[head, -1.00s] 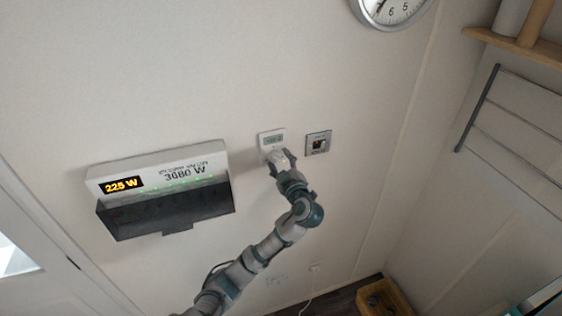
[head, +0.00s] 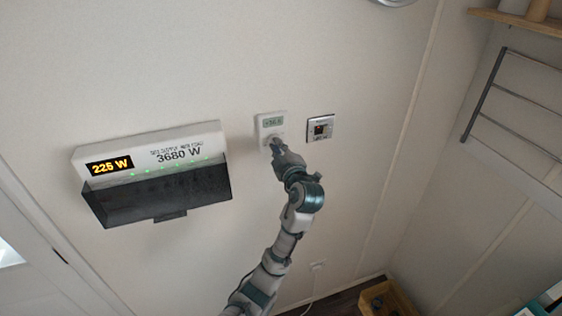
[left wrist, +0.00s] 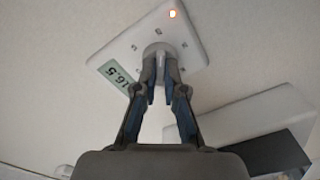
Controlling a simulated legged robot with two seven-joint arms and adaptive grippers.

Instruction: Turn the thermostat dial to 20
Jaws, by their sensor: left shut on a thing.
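The thermostat (head: 270,122) is a small white unit on the wall with a greenish display on its upper part. In the left wrist view its plate (left wrist: 185,25) looks tilted, and the display (left wrist: 118,75) seems to read 16.5. An orange light (left wrist: 172,14) glows near the plate's corner. My left gripper (head: 276,146) reaches up to the thermostat's lower part. In the left wrist view my left gripper (left wrist: 161,85) is shut on the round white dial (left wrist: 157,50), whose sides are partly hidden by the fingers. My right gripper is not in view.
A power panel (head: 150,150) with a dark lower cover juts out left of the thermostat and reads 225 W and 3680 W. A square switch plate (head: 321,128) is close to the thermostat's right. A wall rack (head: 500,90) is at the right. The wall below is mostly clear.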

